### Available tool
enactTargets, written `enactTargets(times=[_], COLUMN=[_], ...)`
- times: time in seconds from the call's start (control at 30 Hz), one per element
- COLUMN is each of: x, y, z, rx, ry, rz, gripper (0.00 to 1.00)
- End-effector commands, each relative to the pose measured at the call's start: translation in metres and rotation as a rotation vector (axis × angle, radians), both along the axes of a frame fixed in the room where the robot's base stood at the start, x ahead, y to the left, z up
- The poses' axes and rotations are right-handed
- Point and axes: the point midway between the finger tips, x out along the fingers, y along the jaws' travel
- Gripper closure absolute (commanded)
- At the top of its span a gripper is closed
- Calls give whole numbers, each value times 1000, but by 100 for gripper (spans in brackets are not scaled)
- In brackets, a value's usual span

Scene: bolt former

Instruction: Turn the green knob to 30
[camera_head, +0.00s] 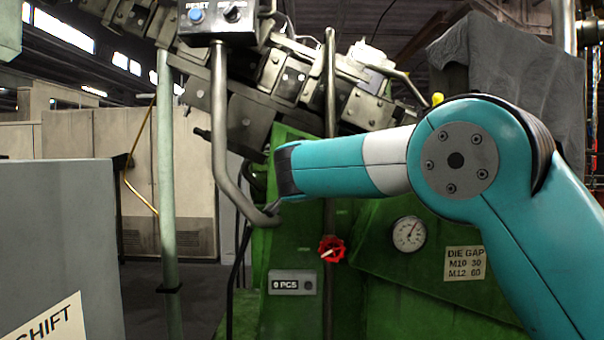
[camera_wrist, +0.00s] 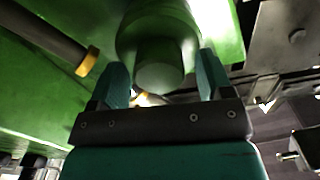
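The green knob (camera_wrist: 160,65) shows in the wrist view as a short cylinder in front of a wider round green collar. My gripper (camera_wrist: 163,80) is open, with one teal finger on each side of the knob. Gaps show between the fingers and the knob; I cannot tell how deep it sits between them. In the head view my arm hides the knob and my fingers. A round white dial (camera_head: 409,233) has a needle pointing to the upper right; its numbers are too small to read. A label (camera_head: 464,263) beside it reads DIE GAP, M10 30, M12 60.
A red handwheel (camera_head: 331,249) sits on the green machine front below my arm. A 0 PCS counter (camera_head: 292,282) is lower left of it. A bent grey pipe (camera_head: 224,140) carries a RESET button box (camera_head: 217,18). A grey cabinet (camera_head: 60,230) stands at the left.

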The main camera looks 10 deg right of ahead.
Motion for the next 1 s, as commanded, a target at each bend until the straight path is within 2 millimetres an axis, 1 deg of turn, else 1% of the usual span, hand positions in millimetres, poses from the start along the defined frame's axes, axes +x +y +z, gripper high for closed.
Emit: enactTargets(times=[0.27, 0.37, 0.47, 0.57, 0.8, 0.9, 1.0], x=[-1, -7, -22, -45, -106, -128, -146], y=[1, 3, 7, 13, 27, 33, 36], z=[-1, -2, -3, -4, -4, -3, -3], rx=[0, 0, 0, 1, 1, 2, 1], ry=[0, 0, -1, -2, 0, -2, 0], rz=[1, 2, 3, 5, 6, 6, 4], gripper=[27, 27, 27, 27, 27, 27, 27])
